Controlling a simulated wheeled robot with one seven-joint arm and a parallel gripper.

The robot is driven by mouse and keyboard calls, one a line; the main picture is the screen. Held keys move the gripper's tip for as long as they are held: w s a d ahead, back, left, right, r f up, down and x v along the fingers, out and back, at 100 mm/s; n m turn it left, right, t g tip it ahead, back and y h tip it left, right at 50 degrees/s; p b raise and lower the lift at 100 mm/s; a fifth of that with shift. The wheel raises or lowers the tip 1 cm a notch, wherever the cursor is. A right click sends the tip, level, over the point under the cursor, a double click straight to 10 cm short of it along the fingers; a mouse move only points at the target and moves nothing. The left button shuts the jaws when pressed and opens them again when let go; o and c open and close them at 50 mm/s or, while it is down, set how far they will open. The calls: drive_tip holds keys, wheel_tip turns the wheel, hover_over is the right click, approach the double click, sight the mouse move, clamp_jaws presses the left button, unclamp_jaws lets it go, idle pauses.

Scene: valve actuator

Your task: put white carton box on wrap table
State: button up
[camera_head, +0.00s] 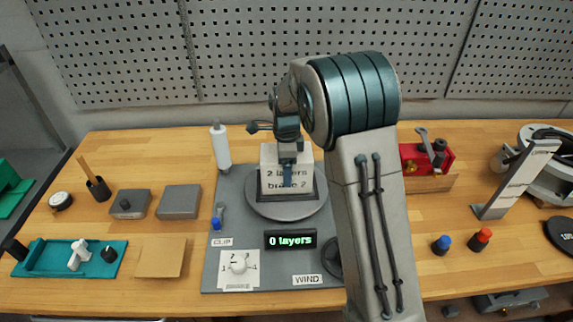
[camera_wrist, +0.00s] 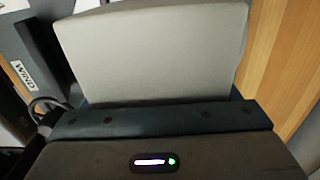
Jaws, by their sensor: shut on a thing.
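The white carton box (camera_head: 272,184), labelled "2 layers brace 2", stands upright at the round grey wrap table (camera_head: 285,209). Its base seems to be in a dark square frame on the disc; I cannot tell whether it bears fully on it. My gripper (camera_head: 288,172) is at the top and front of the box, shut on it. In the wrist view the pale box face (camera_wrist: 150,50) fills the space beyond my gripper's dark edge. The fingertips are hidden there.
Grey blocks (camera_head: 179,202) lie left. A red device (camera_head: 426,158) and blue and red knobs (camera_head: 441,244) are right. A pegboard stands behind.

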drive_tip(key=shift+f, duration=0.3)
